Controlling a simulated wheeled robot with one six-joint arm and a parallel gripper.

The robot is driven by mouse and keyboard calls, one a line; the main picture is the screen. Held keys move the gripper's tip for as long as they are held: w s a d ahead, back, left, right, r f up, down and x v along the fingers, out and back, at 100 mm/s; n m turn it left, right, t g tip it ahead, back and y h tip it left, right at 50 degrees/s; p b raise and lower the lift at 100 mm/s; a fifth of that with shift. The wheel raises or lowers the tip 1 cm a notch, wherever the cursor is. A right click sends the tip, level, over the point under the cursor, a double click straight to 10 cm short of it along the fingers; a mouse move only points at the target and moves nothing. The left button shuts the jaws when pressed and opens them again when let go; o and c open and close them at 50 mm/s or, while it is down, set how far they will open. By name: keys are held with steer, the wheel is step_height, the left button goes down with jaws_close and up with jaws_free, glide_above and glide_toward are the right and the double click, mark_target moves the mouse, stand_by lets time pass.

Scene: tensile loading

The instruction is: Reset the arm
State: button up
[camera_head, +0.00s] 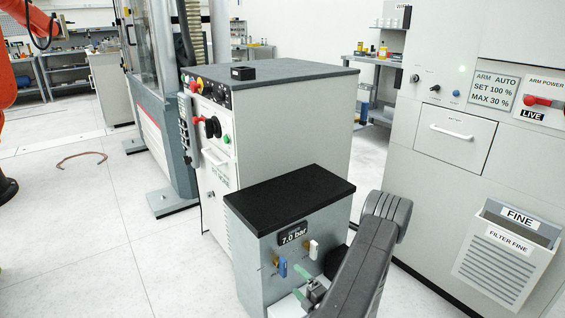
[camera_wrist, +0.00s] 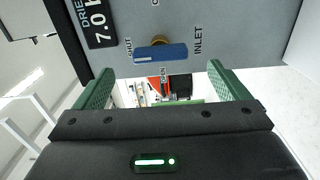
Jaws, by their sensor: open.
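The arm panel is on the tall grey-white cabinet at right in the head view. Its display (camera_head: 494,91) reads "ARM AUTO, SET 100 %, MAX 30 %". A red lever (camera_head: 543,101) sits under "ARM POWER", above a "LIVE" label. A blue button (camera_head: 456,93) and two small dark controls are left of the display. An orange robot arm (camera_head: 20,12) shows at the far left. My gripper (camera_head: 303,284) is at the front of the low air unit, away from the panel. In the wrist view its green fingers (camera_wrist: 160,75) are apart and empty, near the blue valve handle (camera_wrist: 160,53).
A reddish curved piece (camera_head: 82,159) lies on the floor. The left floor is open.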

mark_target(285, 269)
steer(key=b+x, duration=0.1)
steer(key=x, duration=0.7)
steer(key=shift+w+a, duration=0.2)
steer(key=n+b, duration=0.1)
steer(key=n, duration=0.3)
steer(key=shift+d+b, duration=0.1)
steer(key=shift+b, duration=0.25)
steer(key=n+b, duration=0.1)
steer(key=n, duration=0.4)
steer(key=shift+s+r+b, duration=0.1)
steer(key=shift+b, duration=0.3)
steer(key=n+b, duration=0.2)
steer(key=n, duration=0.3)
steer(key=n+b, duration=0.1)
steer(key=n, duration=0.3)
steer(key=shift+s+r, duration=0.1)
steer(key=shift+r, duration=0.05)
